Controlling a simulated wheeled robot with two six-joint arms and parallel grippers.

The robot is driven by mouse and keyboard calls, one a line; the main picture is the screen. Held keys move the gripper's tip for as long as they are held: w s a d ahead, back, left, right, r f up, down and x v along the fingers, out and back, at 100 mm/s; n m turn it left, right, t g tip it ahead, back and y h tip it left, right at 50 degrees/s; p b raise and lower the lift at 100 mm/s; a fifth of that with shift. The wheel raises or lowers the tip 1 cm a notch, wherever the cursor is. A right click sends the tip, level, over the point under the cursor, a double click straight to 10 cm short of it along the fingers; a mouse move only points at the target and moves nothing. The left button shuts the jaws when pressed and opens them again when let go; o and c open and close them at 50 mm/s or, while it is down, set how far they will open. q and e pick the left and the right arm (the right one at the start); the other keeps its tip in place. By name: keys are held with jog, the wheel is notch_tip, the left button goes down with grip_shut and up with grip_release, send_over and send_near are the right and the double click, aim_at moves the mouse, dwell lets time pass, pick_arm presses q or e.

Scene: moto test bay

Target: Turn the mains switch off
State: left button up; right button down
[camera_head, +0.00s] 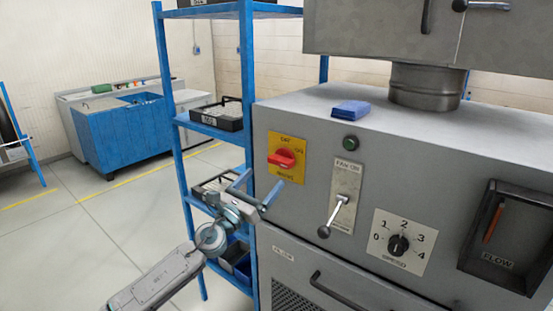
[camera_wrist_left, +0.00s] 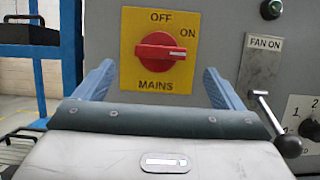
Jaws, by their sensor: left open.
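The mains switch is a red rotary knob (camera_head: 283,158) on a yellow plate (camera_head: 287,143) at the left of the grey cabinet front. In the left wrist view the knob (camera_wrist_left: 160,52) is centred, and its white pointer mark points right, at ON; OFF is printed above it. My left gripper (camera_head: 254,195) is open and empty, in front of the panel and a little below and left of the plate. In the left wrist view its blue fingers (camera_wrist_left: 161,88) stand apart on either side of the plate, with the knob between them in the picture. My right gripper is out of view.
The FAN ON lever (camera_head: 336,215) sticks out right of the plate. A blue shelf rack (camera_head: 165,75) stands left of the cabinet (camera_head: 330,100).

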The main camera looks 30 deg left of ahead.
aim_at(277, 164)
pick_arm(q)
jog(key=p+x, duration=0.2)
jog(key=x, duration=0.4)
jog(key=shift+p, duration=0.3)
jog(key=shift+w+d+r, duration=0.15)
jog(key=shift+w+r, duration=0.05)
jog(key=shift+w, duration=0.5)
jog(key=c, duration=1)
